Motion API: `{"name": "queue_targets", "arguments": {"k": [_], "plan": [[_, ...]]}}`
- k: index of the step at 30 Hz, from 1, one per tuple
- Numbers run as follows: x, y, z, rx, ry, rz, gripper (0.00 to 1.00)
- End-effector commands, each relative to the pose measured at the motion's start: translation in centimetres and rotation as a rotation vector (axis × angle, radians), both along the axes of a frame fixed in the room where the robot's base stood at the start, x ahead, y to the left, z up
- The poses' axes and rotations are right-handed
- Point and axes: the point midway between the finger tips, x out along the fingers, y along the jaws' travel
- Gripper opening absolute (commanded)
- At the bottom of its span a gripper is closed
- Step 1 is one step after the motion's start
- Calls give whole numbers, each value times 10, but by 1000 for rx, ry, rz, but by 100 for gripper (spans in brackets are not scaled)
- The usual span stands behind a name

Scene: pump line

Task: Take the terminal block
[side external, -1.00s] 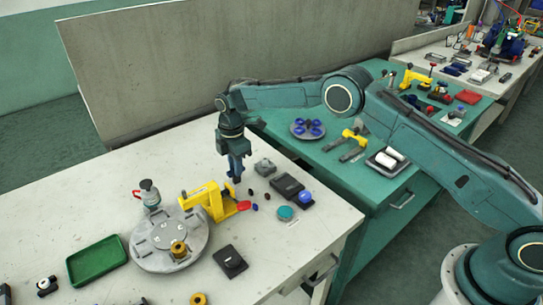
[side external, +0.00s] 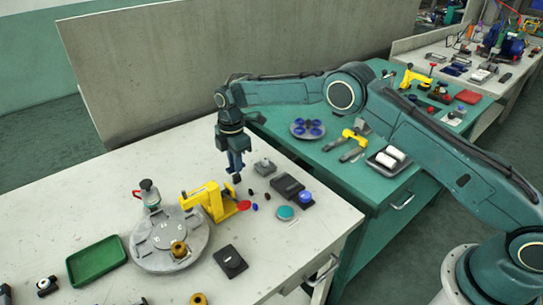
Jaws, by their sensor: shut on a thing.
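My gripper (side external: 236,172) points down above the white table, to the right of the yellow clamp. It is shut on a small dark piece (side external: 237,179), which looks to be the terminal block. The piece shows just below the fingertips and is clear of the table by a small gap, as far as I can tell. It is too small for its details to show, and the fingers hide its upper part.
A grey block (side external: 264,167), a dark box (side external: 288,186) and several small dark and blue bits lie to the right. A green tray (side external: 97,262) sits at front left.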

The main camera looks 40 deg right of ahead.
Motion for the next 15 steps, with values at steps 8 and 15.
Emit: {"name": "queue_targets", "arguments": {"k": [8,15], "plan": [[1,0,13,1,-3,0,1],[0,0,23,0,-2,0,1]]}}
